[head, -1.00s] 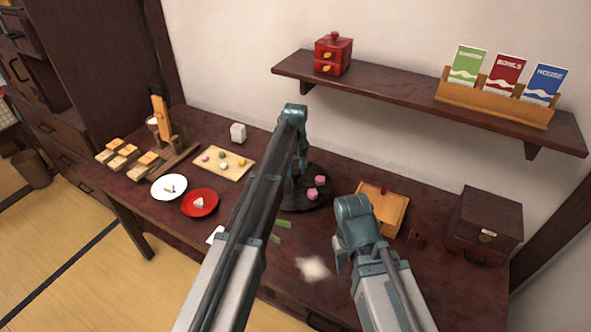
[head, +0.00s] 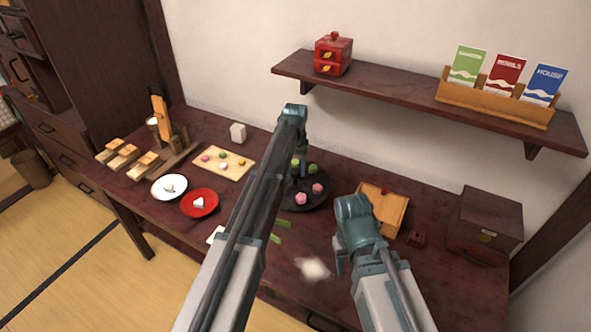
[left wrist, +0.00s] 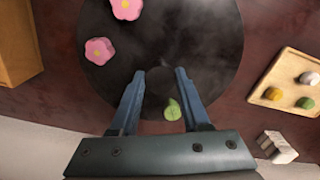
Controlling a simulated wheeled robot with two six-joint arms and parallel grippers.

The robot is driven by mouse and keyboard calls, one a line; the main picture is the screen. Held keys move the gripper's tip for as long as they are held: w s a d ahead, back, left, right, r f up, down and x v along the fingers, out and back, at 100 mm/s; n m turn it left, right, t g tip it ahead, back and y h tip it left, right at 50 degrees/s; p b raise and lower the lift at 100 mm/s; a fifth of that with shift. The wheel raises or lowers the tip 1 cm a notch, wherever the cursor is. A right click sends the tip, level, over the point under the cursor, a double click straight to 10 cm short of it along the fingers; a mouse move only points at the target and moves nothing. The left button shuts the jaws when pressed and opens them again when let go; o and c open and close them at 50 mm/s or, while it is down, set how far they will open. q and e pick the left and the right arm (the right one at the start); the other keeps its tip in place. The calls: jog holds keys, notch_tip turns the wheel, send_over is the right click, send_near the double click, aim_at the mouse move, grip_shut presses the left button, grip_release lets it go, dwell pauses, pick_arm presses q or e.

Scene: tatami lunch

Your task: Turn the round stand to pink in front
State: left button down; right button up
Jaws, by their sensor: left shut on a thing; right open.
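The round stand (head: 320,201) is a black disc on the table, partly hidden behind my left arm. Two pink sweets, one (head: 301,198) at the front and one (head: 318,188) at the right, sit on it. A green leaf-shaped sweet (left wrist: 173,109) shows between the finger bases. My right gripper (head: 340,262) is open above the table front, apart from the stand.
A wooden box (head: 393,205) stands right of the stand, and a dark chest (head: 485,225) farther right. A board of small sweets (head: 236,170), a white plate (head: 160,190) and a red plate (head: 190,208) lie left. A wall shelf (head: 400,88) hangs above.

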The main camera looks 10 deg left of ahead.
aim_at(296, 171)
pick_arm(q)
jog(key=shift+m, duration=6.5)
jog(key=shift+c, duration=1.8)
grip_release()
jog(key=shift+r, duration=0.1)
pick_arm(e)
jog(key=shift+r, duration=0.1)
pick_arm(q)
notch_tip(296, 171, up, 14)
jog(key=p, duration=1.3)
jog(key=shift+f+p, duration=0.2)
jog(key=shift+p, duration=0.2)
pick_arm(e)
notch_tip(296, 171, up, 14)
jog(key=shift+f, duration=0.2)
